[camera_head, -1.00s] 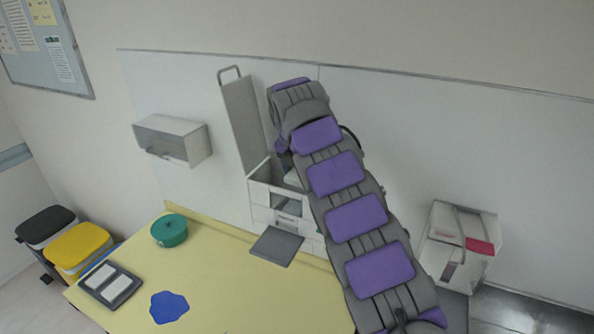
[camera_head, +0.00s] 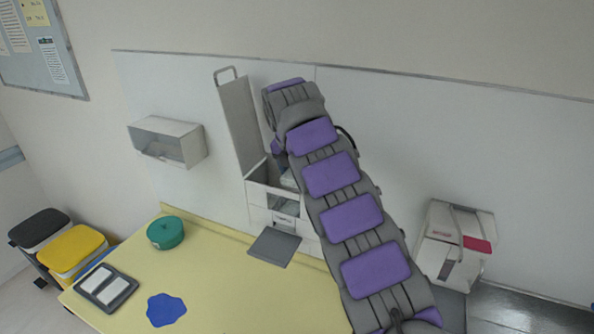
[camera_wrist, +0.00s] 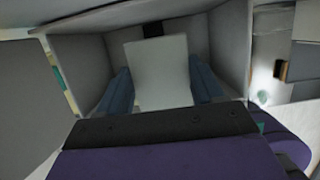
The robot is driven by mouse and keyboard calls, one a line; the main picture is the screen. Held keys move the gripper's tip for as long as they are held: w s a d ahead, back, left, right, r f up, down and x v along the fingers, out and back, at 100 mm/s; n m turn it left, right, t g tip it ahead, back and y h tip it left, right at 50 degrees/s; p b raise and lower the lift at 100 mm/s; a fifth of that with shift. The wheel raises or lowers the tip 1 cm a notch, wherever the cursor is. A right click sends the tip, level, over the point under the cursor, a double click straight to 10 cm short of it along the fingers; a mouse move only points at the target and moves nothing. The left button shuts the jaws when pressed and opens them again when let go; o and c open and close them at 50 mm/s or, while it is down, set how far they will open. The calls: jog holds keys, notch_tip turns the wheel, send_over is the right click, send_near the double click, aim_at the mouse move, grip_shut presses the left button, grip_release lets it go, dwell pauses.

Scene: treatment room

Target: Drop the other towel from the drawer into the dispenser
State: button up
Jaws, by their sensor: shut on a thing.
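The dispenser (camera_head: 259,212) is a white box standing at the back edge of the yellow counter. Its tall grey lid (camera_head: 240,125) is raised. My arm reaches over its right side, and the gripper is mostly hidden behind the arm in the head view. In the wrist view my gripper (camera_wrist: 161,76) has its two blue fingers on either side of a pale grey-white folded towel (camera_wrist: 160,62), shut on it. The fingers and towel are inside the grey-walled open top of a box, which looks like the dispenser. I cannot make out a drawer.
A grey tray (camera_head: 275,248) juts from the dispenser's front. On the counter (camera_head: 222,285) are a green round container (camera_head: 166,233), a blue cloth-like patch (camera_head: 166,310) and a dark tray with white pads (camera_head: 106,288). A white wall box (camera_head: 168,141) hangs left; a white bin with a red label (camera_head: 455,245) is right.

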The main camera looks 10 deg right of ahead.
jog(key=shift+a, duration=0.7)
jog(key=o, duration=1.1)
jog(key=shift+d, duration=0.75)
jog(key=shift+c, duration=0.2)
jog(key=shift+a, duration=0.1)
